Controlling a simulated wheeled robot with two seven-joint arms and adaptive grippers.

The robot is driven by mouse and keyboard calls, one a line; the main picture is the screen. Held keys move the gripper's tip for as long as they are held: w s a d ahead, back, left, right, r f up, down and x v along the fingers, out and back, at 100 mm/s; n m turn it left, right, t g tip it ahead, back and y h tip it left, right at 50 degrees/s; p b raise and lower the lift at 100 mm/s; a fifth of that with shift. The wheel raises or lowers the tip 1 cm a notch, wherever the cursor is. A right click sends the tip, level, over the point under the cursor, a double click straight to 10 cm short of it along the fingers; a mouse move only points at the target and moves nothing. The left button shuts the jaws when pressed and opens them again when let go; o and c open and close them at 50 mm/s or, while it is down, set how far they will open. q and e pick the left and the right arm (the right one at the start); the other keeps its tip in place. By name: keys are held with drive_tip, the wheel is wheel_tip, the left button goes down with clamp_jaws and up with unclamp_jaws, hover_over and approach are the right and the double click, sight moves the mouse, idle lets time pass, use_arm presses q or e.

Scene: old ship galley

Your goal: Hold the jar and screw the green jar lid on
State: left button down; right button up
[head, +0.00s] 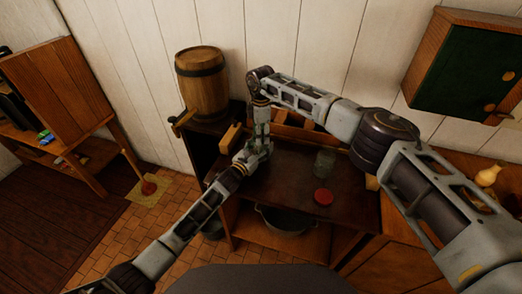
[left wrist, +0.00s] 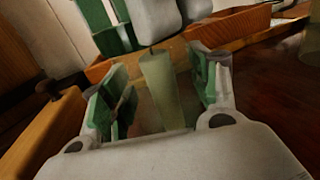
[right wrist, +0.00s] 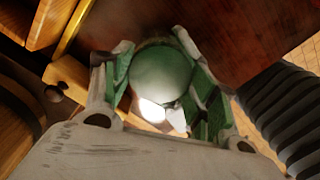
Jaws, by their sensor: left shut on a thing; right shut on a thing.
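The jar (left wrist: 161,88) is pale greenish glass and stands between the green-padded fingers of my left gripper (left wrist: 160,92), which is shut on it. The green lid (right wrist: 161,74) is a round disc between the fingers of my right gripper (right wrist: 165,88), which is shut on it. In the left wrist view the right gripper is directly above the jar's top. I cannot tell whether the lid touches the rim or sits on the thread. In the head view both grippers meet at the left of the dark table, and hide the jar and lid.
A second clear glass jar (head: 324,163) and a red lid (head: 323,197) are on the dark table (head: 290,185), right of my grippers. A wooden barrel (head: 203,83) stands behind to the left. A pan (head: 287,220) is on the shelf below.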

drive_tip(key=shift+w+m, duration=0.1)
drive_tip(key=shift+m, duration=0.2)
drive_tip(key=o, duration=1.1)
drive_tip(key=shift+r, duration=0.1)
drive_tip(key=shift+r, duration=2.2)
drive_tip(key=shift+r, duration=0.1)
drive_tip(key=shift+c, duration=0.2)
